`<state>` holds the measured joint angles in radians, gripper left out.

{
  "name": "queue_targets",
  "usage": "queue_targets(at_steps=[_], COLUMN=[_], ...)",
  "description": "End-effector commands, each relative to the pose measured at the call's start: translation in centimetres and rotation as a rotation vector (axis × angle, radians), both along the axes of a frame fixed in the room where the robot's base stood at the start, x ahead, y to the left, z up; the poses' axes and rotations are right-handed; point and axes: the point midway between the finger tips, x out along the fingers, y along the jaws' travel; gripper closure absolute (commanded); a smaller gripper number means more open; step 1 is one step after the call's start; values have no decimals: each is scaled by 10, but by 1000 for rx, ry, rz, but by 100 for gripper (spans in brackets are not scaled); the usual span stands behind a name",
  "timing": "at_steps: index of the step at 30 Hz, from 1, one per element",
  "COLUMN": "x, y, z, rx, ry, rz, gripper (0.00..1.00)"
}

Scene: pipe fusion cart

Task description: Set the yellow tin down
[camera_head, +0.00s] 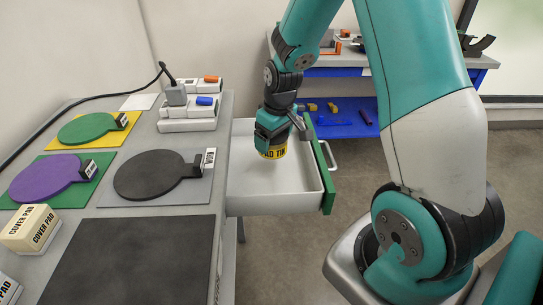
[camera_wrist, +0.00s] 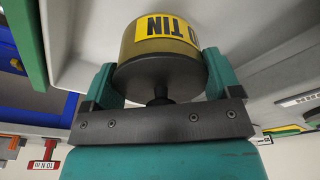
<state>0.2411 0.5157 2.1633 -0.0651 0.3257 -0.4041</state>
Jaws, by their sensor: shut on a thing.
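The yellow tin (camera_head: 273,152) has a yellow label with black letters, partly reading "PAD TIN". My gripper (camera_head: 271,130) is shut on it and holds it over the open white drawer (camera_head: 245,180) of the cart. In the wrist view the tin (camera_wrist: 165,45) sits between the two green fingers of my gripper (camera_wrist: 160,75), with its dark end and a black knob towards my palm. The gripper hides the tin's upper part in the head view. I cannot tell whether the tin touches the drawer's floor.
The drawer has a green front (camera_head: 320,165) with a handle. On the grey cart top lie a black mat (camera_head: 135,260), a purple disc (camera_head: 45,178), a green disc (camera_head: 87,128), a black disc (camera_head: 147,174) and a cover pad box (camera_head: 30,228). The drawer's front floor looks clear.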

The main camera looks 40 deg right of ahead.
Motion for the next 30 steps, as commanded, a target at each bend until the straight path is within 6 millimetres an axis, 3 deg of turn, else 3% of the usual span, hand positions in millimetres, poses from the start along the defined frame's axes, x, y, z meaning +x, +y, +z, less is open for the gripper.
queue_targets(at_steps=[15, 25, 26, 27, 30], x=[0, 1, 1, 1, 1], y=[2, 2, 2, 2, 2], z=[-59, -62, -62, -61, -61], rx=[-1, 0, 0, 0, 0], ry=[1, -1, -1, -1, -1], rz=[4, 4, 4, 4, 4], gripper=[41, 41, 12, 3, 0])
